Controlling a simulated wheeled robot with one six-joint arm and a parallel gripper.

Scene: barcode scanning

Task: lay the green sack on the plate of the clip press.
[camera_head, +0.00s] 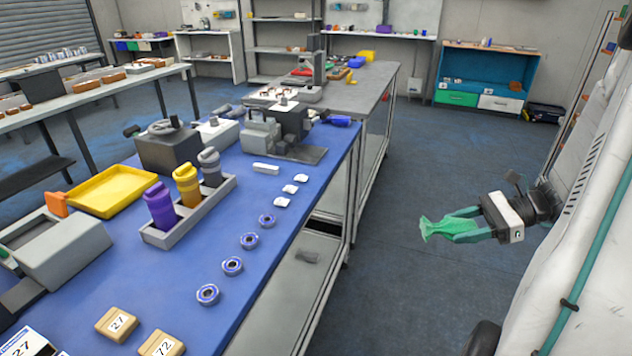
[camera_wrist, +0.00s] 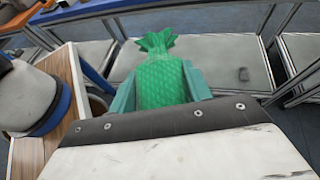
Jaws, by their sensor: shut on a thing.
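The green sack (camera_head: 436,229) has a gathered, frilled end and a textured body. My gripper (camera_head: 462,225) is shut on it and holds it in the air over the aisle, right of the blue-topped table. In the wrist view the sack (camera_wrist: 160,80) sits between the two teal fingers, its frilled end pointing away from the wrist. A grey and black machine with a dark flat plate (camera_head: 305,154) stands at the far end of the blue table. It may be the clip press, but I cannot tell for certain. The plate looks bare and well apart from the sack.
The blue table (camera_head: 205,255) holds a yellow tray (camera_head: 112,190), a grey rack (camera_head: 190,222) with purple, yellow and grey bottles, several blue-and-grey rings and numbered wooden blocks (camera_head: 117,323). A grey table (camera_head: 350,97) adjoins its far end. The aisle floor (camera_head: 400,150) is clear.

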